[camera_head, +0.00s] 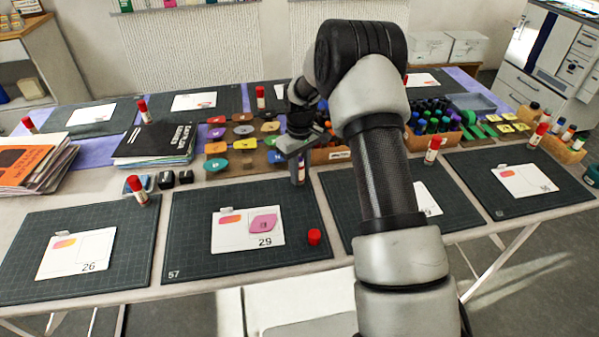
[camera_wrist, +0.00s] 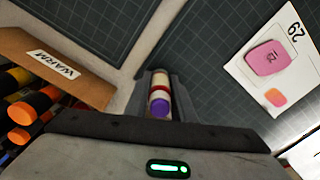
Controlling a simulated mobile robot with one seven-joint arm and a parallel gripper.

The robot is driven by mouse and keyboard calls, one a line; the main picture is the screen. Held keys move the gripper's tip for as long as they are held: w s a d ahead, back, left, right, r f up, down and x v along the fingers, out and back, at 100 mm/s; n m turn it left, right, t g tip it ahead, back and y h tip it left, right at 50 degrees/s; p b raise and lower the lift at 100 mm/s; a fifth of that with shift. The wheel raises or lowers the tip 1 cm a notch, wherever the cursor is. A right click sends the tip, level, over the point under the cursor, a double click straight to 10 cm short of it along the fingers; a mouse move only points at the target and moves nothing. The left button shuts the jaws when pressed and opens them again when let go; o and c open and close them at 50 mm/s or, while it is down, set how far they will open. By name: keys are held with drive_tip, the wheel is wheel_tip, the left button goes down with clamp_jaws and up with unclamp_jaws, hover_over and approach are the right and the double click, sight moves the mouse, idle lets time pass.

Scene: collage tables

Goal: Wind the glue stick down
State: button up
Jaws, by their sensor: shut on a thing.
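My gripper (camera_head: 297,158) is shut on a glue stick (camera_head: 300,174) at the back right of the dark mat marked 57 (camera_head: 188,258). The stick looks upright in the head view. In the wrist view the glue stick (camera_wrist: 160,103) sits between my two fingers (camera_wrist: 160,88). It shows a purple end toward the camera, a red band and a pale body. How far the purple part stands out is hard to tell. A loose red cap (camera_head: 314,237) stands on the mat, apart from my gripper.
A card marked 29 (camera_head: 272,242) with a pink piece lies on the mat. A box labelled WARM (camera_wrist: 30,48) is close to my gripper. Other mats with cards and red-capped glue sticks (camera_head: 138,190) surround it. Black folders (camera_head: 155,143) are at the left.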

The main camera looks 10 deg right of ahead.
drive_tip(key=n+p, duration=0.1)
drive_tip(key=n, duration=0.5)
drive_tip(key=shift+d, duration=0.15)
drive_tip(key=n, duration=0.5)
drive_tip(key=shift+p, duration=0.4)
drive_tip(key=n+p, duration=0.1)
drive_tip(key=n, duration=0.4)
drive_tip(key=n+p, duration=0.1)
drive_tip(key=n, duration=0.3)
drive_tip(key=shift+p, duration=0.35)
drive_tip(key=shift+f+n, duration=0.1)
drive_tip(key=shift+n, duration=1)
drive_tip(key=shift+w, duration=0.1)
drive_tip(key=o, duration=1.6)
